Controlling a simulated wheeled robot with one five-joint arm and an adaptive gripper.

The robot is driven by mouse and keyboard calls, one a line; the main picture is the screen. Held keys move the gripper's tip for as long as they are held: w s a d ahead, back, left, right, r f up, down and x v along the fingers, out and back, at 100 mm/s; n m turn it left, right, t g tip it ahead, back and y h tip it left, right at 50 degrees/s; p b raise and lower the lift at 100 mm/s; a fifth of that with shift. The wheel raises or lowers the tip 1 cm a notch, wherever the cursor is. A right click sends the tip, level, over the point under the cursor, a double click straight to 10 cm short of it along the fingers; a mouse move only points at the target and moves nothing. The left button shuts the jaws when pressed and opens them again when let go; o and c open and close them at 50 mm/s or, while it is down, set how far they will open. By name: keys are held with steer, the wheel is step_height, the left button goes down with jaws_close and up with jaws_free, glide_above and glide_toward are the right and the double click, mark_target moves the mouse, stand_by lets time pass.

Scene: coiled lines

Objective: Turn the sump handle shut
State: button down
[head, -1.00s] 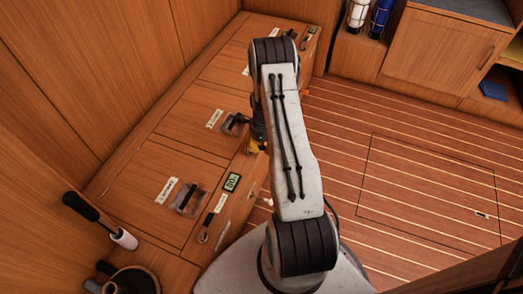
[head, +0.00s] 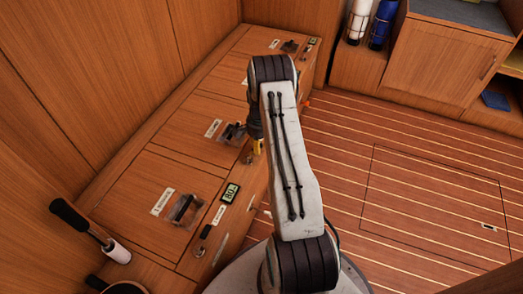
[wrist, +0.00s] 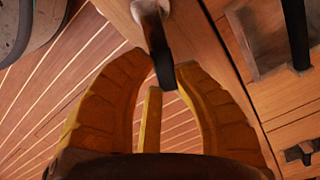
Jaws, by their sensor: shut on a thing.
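In the wrist view, a lever handle (wrist: 162,62) with a grey metal shank and a dark grip comes down from the bench front between the yellow fingers of my gripper (wrist: 168,80). The gripper is shut on the handle near its dark end. In the head view the yellow fingers of my gripper (head: 258,147) are at the front edge of the wooden bench (head: 150,195), beside the middle lid. My arm hides most of the handle there. I cannot read its label, so I cannot confirm that it is the sump handle.
Dark latches (head: 186,210) sit on the lids. A black-handled tool (head: 75,220) lies at the left. The striped floor (head: 410,240) to the right is clear.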

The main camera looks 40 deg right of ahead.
steer(key=shift+w+a+f+n+b, duration=0.2)
steer(key=shift+w+n, duration=0.3)
steer(key=shift+n, duration=0.6)
steer(key=shift+w+a+f+n+b, duration=0.15)
steer(key=shift+w+n, duration=0.3)
steer(key=shift+n, duration=0.65)
steer(key=shift+r, duration=0.1)
steer(key=c, duration=0.9)
jaws_free()
steer(key=shift+w+r, duration=0.1)
steer(key=shift+w, duration=0.05)
steer(key=shift+d+r, duration=0.1)
step_height(320, 180, up, 12)
steer(key=shift+f, duration=0.1)
